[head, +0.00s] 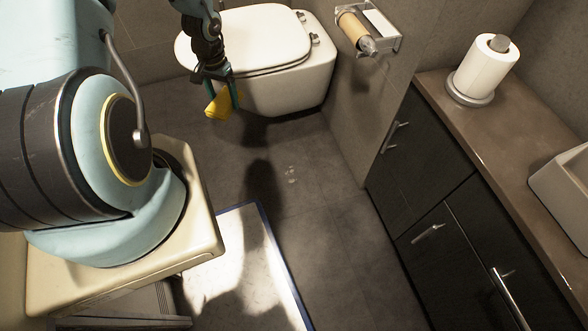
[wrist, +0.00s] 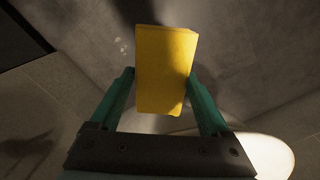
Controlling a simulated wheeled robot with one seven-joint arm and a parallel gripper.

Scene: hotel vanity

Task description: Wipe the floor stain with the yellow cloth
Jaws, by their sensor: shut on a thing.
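My gripper (head: 221,92) hangs in front of the toilet in the head view, above the grey floor. It is shut on the yellow cloth (head: 218,104), which looks like a folded block. In the wrist view the cloth (wrist: 166,68) sits between the two green fingers (wrist: 160,88), held clear of the floor. The floor stain (head: 291,174) shows as small pale spots on the grey tiles, right of and nearer than the cloth in the head view. Pale spots also show at the upper left in the wrist view (wrist: 122,46).
A white toilet (head: 285,75) stands behind my gripper. A paper holder with a mostly bare roll (head: 354,32) hangs on the partition wall. A dark vanity cabinet (head: 420,175) lines the right, with a paper towel roll (head: 485,66) on top. A blue-edged white mat (head: 240,265) lies in the foreground.

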